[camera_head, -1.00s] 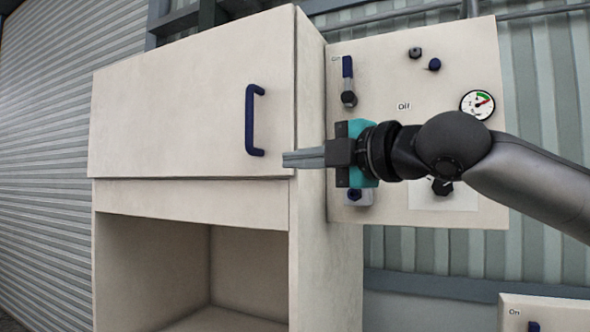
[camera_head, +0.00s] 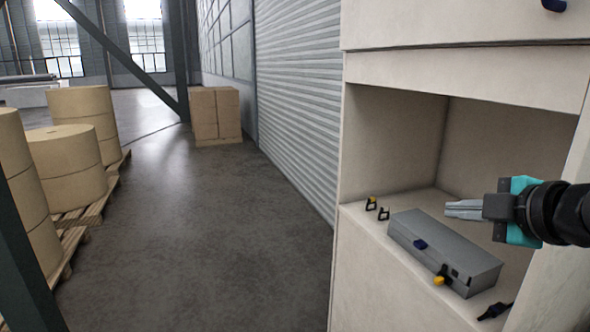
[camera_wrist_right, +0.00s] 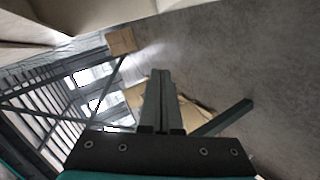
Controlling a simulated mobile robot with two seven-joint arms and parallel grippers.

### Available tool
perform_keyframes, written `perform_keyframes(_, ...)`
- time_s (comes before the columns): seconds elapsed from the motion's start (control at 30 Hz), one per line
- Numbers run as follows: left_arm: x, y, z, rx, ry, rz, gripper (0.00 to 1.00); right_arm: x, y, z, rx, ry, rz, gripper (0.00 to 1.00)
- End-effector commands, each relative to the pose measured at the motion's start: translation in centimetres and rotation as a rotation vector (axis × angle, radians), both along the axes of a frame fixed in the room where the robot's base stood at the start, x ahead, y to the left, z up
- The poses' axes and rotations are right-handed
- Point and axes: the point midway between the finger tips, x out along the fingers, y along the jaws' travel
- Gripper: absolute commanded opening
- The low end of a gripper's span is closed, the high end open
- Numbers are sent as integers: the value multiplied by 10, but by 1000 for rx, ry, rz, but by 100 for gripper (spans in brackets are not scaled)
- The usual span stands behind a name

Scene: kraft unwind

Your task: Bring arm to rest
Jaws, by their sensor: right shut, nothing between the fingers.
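My right gripper (camera_head: 465,209) comes in from the right edge of the head view. It is in front of the open compartment of the beige cabinet (camera_head: 385,262), in line with the grey box in the picture. Its fingers are shut with nothing between them. In the right wrist view, the closed fingers (camera_wrist_right: 160,100) point up the picture toward the floor. My left gripper is not in view.
A grey box (camera_head: 440,245) with a blue latch sits in the cabinet compartment, with small black and yellow parts beside it. Kraft rolls (camera_head: 68,165) stand on pallets at the left. Cartons (camera_head: 215,115) stand farther back. The floor (camera_head: 200,235) between is clear.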

Motion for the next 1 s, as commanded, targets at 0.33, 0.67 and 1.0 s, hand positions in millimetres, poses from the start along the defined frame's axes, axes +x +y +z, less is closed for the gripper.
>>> perform_keyframes(0.33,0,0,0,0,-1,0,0,-36,59,-160,266,273,-139,0)
perform_keyframes(0.67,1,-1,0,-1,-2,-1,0,-121,93,-271,515,531,-466,0)
perform_keyframes(1.0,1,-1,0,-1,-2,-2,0,-226,108,-335,672,754,-896,0)
